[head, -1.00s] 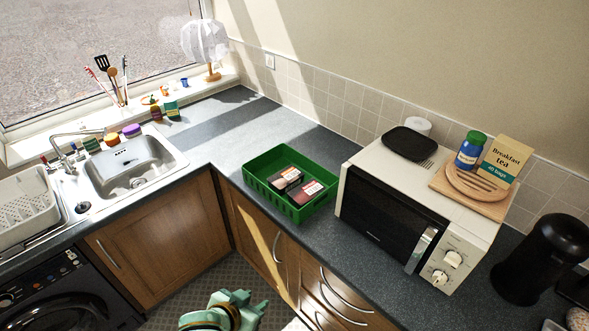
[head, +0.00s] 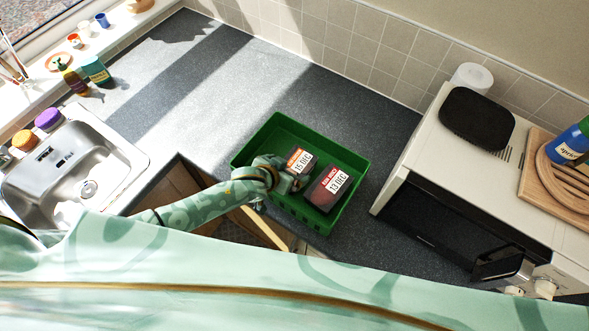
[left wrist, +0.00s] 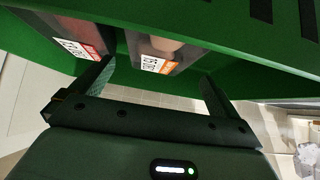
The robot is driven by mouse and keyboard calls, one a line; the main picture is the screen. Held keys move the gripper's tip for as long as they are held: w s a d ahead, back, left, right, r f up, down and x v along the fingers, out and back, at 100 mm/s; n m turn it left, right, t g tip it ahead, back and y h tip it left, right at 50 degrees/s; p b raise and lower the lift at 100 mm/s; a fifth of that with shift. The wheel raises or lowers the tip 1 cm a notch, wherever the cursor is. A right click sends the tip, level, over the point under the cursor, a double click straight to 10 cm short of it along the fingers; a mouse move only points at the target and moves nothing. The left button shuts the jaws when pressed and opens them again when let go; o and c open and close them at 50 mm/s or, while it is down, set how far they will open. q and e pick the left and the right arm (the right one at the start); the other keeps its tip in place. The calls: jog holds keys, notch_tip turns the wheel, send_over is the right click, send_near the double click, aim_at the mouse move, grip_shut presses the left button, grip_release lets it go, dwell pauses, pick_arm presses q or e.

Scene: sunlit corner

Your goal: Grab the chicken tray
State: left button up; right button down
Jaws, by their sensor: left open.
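Two dark food trays lie side by side in the green crate (head: 352,207). One tray (head: 309,169) has an orange label reading 15 DEC, the other tray (head: 325,198) a red label reading 13 DEC. I cannot read which one is chicken. My left gripper (head: 297,183) is over the crate's near side, close to the orange-labelled tray and covering part of it. In the left wrist view the open fingers (left wrist: 156,70) point at the orange-labelled tray (left wrist: 162,48), with pale pinkish contents; the red-labelled tray (left wrist: 55,25) is to the left. My right gripper is not in view.
The microwave (head: 425,226) stands right of the crate, with a black dish (head: 477,118) and a wooden board (head: 556,185) on top. The sink (head: 80,165) is at the left. The worktop (head: 215,95) behind the crate is clear.

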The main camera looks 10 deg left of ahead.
aim_at(295, 167)
pick_arm(q)
jog(key=shift+w+f, duration=0.25)
jog(key=shift+w, duration=0.2)
jog(key=b+x, duration=0.1)
jog(key=x, duration=0.3)
jog(key=shift+d+f+b, duration=0.25)
jog(key=shift+f+b, duration=0.15)
jog(key=shift+f, duration=0.05)
jog(key=shift+w+f, duration=0.1)
jog(key=shift+c, duration=0.3)
jog(key=c, duration=1)
jog(key=shift+c, duration=0.7)
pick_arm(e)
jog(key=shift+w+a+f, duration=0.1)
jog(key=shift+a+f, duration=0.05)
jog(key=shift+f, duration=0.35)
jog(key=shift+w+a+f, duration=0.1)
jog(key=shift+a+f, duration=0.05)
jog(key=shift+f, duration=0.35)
pick_arm(q)
jog(key=shift+r, duration=0.25)
